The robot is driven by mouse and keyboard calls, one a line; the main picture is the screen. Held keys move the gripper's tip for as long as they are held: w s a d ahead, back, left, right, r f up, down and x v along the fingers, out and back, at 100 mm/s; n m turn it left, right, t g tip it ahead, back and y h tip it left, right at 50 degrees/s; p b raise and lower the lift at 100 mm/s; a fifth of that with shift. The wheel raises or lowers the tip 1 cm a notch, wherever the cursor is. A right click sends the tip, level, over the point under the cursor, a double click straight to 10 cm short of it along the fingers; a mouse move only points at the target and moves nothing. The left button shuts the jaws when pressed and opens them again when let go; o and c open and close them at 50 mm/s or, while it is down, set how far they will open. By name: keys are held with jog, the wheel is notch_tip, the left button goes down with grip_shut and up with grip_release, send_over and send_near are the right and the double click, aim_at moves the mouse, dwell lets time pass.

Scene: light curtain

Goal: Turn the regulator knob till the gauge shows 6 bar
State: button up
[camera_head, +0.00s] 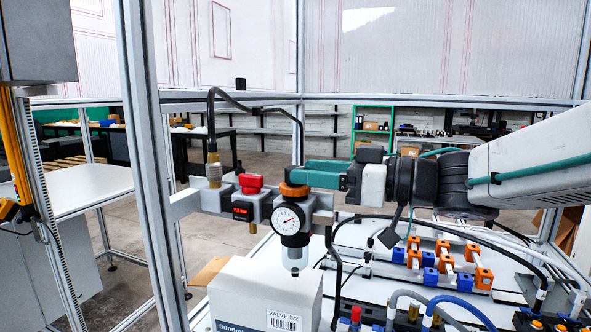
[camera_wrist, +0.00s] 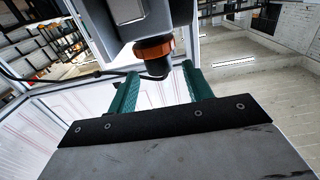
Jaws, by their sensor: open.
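The regulator has a round white dial gauge (camera_head: 289,220) on its front, with a needle too small to read surely. Its knob (camera_head: 293,190) shows an orange ring in the head view; its upper part is partly hidden by my green fingers. In the wrist view the knob (camera_wrist: 154,48) is orange with a black end. My gripper (camera_head: 297,175) is open at the knob's height. In the wrist view my gripper (camera_wrist: 160,72) has one fingertip on each side of the knob's black end, with gaps showing and no clear contact.
A red knob (camera_head: 250,182) and a small red-lit display (camera_head: 243,211) sit left of the regulator. A black hose (camera_head: 255,106) arches above them. A white valve box (camera_head: 262,297) stands below in front. An aluminium post (camera_head: 148,170) rises at left.

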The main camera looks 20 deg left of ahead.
aim_at(296, 167)
jog(key=shift+w+a, duration=0.15)
jog(key=shift+a, duration=1.7)
jog(key=c, duration=0.9)
jog(key=shift+c, duration=0.2)
jog(key=shift+w+n+g, duration=0.1)
jog(key=shift+n+g, duration=0.3)
jog(key=shift+g, duration=0.1)
jog(key=n+g, duration=0.2)
jog(key=g, duration=0.1)
jog(key=n+g+h, duration=0.1)
jog(key=n+g, duration=0.1)
jog(key=g, duration=0.2)
jog(key=shift+n, duration=0.3)
jog(key=n+g+h, duration=0.2)
jog(key=n+g, duration=0.1)
jog(key=n+g+h, duration=0.3)
jog(key=g, duration=0.1)
jog(key=shift+g+h, duration=0.3)
jog(key=shift+h, duration=0.3)
